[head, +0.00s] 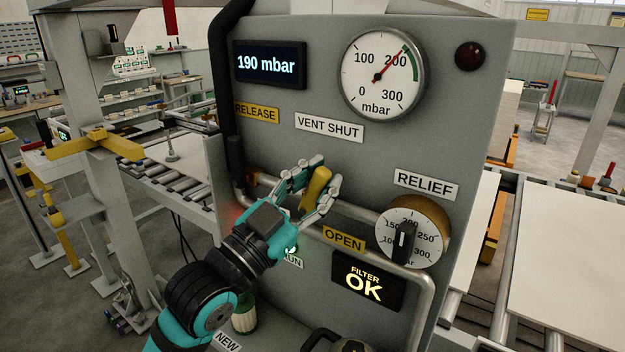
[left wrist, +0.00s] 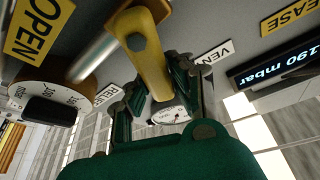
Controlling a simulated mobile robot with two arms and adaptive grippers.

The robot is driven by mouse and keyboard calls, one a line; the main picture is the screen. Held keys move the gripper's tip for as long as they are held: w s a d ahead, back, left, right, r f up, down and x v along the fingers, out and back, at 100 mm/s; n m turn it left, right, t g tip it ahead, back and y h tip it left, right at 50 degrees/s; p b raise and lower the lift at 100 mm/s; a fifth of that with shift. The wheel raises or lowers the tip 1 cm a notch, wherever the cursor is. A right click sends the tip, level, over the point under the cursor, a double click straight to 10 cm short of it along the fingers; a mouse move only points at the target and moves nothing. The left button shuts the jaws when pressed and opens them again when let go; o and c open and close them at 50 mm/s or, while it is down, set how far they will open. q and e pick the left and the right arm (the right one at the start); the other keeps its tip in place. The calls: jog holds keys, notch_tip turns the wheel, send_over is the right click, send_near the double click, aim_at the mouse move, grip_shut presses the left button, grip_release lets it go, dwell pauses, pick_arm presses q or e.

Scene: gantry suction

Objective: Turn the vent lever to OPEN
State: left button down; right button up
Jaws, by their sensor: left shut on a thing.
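The yellow vent lever (head: 319,183) sits on the grey panel. It stands tilted, its upper end leaning slightly right, between the VENT SHUT label (head: 329,127) above and the yellow OPEN label (head: 344,239) below right. My left gripper (head: 316,186) is shut on the lever, with fingers on both sides of it. In the left wrist view the lever (left wrist: 150,62) runs between the fingers, and the OPEN label (left wrist: 39,30) is at upper left. The gripper partly hides the lever's lower part in the head view. My right gripper is not in view.
A metal pipe (head: 362,254) crosses the panel behind the gripper. The RELIEF dial (head: 425,228) and FILTER OK display (head: 366,283) are to the right. The display (head: 268,65) reads 190 mbar; the round gauge (head: 383,75) points near 200. The red lamp (head: 469,56) looks dark.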

pick_arm(q)
jog(key=shift+s+d+f+m+g+h, duration=0.2)
jog(key=shift+m+g, duration=0.15)
jog(key=shift+m, duration=0.6)
jog(key=shift+s+d+f+m+g+h, duration=0.1)
jog(key=shift+d+m+g+h, duration=0.2)
jog(key=shift+m, duration=0.65)
jog(key=shift+r+g, duration=0.1)
jog(key=shift+g, duration=0.15)
jog(key=c, duration=1.1)
grip_release()
jog(key=v, duration=1.2)
jog(key=shift+s, duration=0.1)
